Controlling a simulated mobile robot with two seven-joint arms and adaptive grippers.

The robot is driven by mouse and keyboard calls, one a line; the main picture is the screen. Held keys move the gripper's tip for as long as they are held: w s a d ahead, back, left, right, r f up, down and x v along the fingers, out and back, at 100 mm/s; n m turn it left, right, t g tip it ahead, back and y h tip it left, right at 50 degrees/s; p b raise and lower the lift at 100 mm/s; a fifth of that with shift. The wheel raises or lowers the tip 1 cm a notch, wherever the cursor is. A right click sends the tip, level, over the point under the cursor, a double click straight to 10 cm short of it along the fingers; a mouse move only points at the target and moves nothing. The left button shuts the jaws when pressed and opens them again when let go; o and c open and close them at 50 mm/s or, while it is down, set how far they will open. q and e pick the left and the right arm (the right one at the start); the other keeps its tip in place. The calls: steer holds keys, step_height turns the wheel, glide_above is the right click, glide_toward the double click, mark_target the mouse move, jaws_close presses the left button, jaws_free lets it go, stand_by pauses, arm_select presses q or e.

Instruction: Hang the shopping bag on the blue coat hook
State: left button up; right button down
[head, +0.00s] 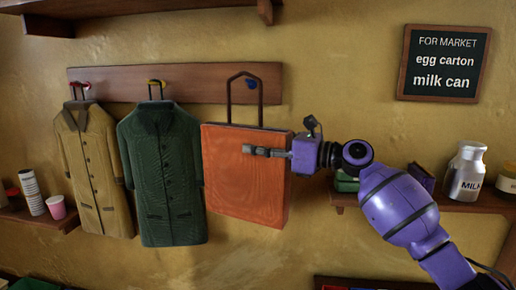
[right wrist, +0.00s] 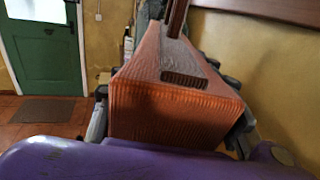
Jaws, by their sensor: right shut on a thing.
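The orange shopping bag (head: 240,185) is upright against the wall side, below the hook rail. Its dark handle (head: 230,100) stands up as a loop. The blue coat hook (head: 251,84) shows inside the loop's outline, near its top right; I cannot tell whether the handle rests on it. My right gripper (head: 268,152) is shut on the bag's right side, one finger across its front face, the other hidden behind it. In the right wrist view the bag (right wrist: 165,115) sits between both fingers. My left gripper is not in view.
A shelf (head: 480,207) with a milk can (head: 466,172) is at right.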

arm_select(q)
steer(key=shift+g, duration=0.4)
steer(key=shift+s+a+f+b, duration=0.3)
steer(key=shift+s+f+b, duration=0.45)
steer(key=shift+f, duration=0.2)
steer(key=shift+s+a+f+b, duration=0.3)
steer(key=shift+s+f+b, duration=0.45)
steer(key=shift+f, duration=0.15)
arm_select(e)
steer(key=shift+w+d+f, duration=0.2)
steer(key=shift+w, duration=0.75)
steer(key=shift+w+d+f, duration=0.15)
steer(key=shift+w+d, duration=0.05)
steer(key=shift+w, duration=0.75)
steer(key=shift+w+d+f, duration=0.2)
steer(key=shift+w, duration=0.75)
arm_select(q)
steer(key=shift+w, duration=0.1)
